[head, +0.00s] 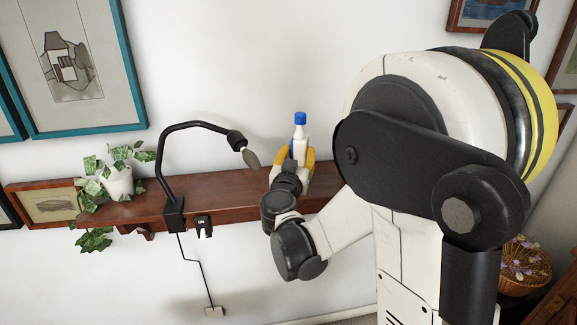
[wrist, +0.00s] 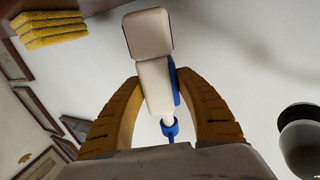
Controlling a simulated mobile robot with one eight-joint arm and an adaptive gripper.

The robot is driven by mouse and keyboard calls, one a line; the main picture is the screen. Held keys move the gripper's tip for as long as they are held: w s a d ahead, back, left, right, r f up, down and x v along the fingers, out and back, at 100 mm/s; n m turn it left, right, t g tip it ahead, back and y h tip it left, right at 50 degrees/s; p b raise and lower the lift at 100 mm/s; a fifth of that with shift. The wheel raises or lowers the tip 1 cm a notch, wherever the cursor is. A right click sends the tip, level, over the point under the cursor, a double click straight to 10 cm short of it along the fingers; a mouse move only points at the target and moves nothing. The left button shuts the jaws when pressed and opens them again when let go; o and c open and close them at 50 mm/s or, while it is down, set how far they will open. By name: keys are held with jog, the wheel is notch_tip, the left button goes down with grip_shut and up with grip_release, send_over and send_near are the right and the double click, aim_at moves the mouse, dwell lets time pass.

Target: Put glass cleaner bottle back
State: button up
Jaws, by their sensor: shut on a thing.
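The glass cleaner bottle (head: 299,140) is white with a blue cap and stands out upright above the wooden shelf in the head view. My gripper (head: 293,162) has its yellow fingers on both sides of it, shut on its body. In the wrist view the white bottle (wrist: 152,45) sits between the curved yellow fingers of my gripper (wrist: 160,82), with its blue part near the palm. Whether the bottle's base touches the shelf is hidden by my gripper and wrist.
The reddish-brown wall shelf (head: 230,193) carries a black lamp (head: 197,125) left of my gripper and a potted plant (head: 117,180) farther left. Stacked yellow sponges (wrist: 50,30) show in the wrist view. A wicker basket (head: 522,268) is at lower right. Framed pictures hang on the wall.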

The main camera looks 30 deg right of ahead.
jog(key=shift+w+f+b, duration=0.1)
jog(key=shift+f+b, duration=0.6)
jog(key=shift+f, duration=1.3)
jog(key=shift+f, duration=0.15)
jog(key=o, duration=0.7)
